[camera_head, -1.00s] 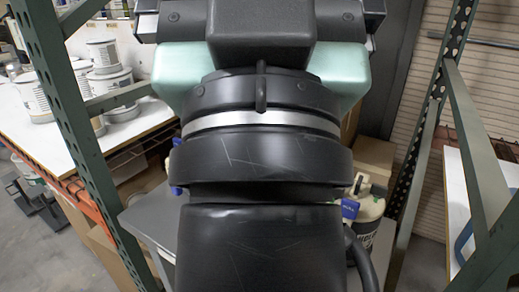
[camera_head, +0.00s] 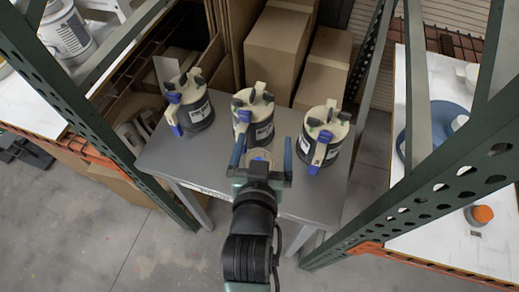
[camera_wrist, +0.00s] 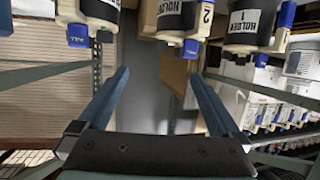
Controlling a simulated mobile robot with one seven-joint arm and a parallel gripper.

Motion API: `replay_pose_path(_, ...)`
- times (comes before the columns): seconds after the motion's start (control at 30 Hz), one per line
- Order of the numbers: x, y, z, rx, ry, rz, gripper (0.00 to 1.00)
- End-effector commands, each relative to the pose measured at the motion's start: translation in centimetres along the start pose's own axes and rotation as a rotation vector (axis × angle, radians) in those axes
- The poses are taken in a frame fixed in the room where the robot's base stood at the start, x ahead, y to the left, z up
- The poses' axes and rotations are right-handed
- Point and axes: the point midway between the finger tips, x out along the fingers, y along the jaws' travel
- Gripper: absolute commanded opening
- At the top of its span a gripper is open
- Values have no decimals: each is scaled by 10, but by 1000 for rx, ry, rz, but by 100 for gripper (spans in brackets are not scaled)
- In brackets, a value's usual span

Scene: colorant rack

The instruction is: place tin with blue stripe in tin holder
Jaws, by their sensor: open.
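Three holders stand upright on a grey metal table (camera_head: 160,157): a left holder (camera_head: 198,113), a middle holder (camera_head: 262,132) and a right holder (camera_head: 333,152). Each has a black body, a cream top and a blue-ended lever. The wrist view shows labels on holder 1 (camera_wrist: 246,22) and holder 2 (camera_wrist: 172,17). My gripper (camera_head: 262,150) is open in front of the middle holder, apart from it as the wrist view shows (camera_wrist: 158,78). A small round tan-and-blue patch shows between its fingers; I cannot tell what it is. I cannot make out a blue-striped tin.
White tins (camera_head: 66,32) stand on the left shelf. Cardboard boxes (camera_head: 279,45) stand behind the table. Green rack posts (camera_head: 85,110) flank it on both sides. The right shelf (camera_head: 470,240) bears a blue round item (camera_head: 440,118) and an orange-capped item (camera_head: 482,214).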

Motion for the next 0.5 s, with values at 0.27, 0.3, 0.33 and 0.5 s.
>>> replay_pose_path(0.27, -53, -13, 76, 17, -255, 5, 100)
replay_pose_path(0.3, -56, -13, 80, 18, -267, 5, 100)
replay_pose_path(0.33, -56, -14, 83, 19, -272, 5, 100)
replay_pose_path(0.5, -40, -14, 90, 18, -276, 6, 100)
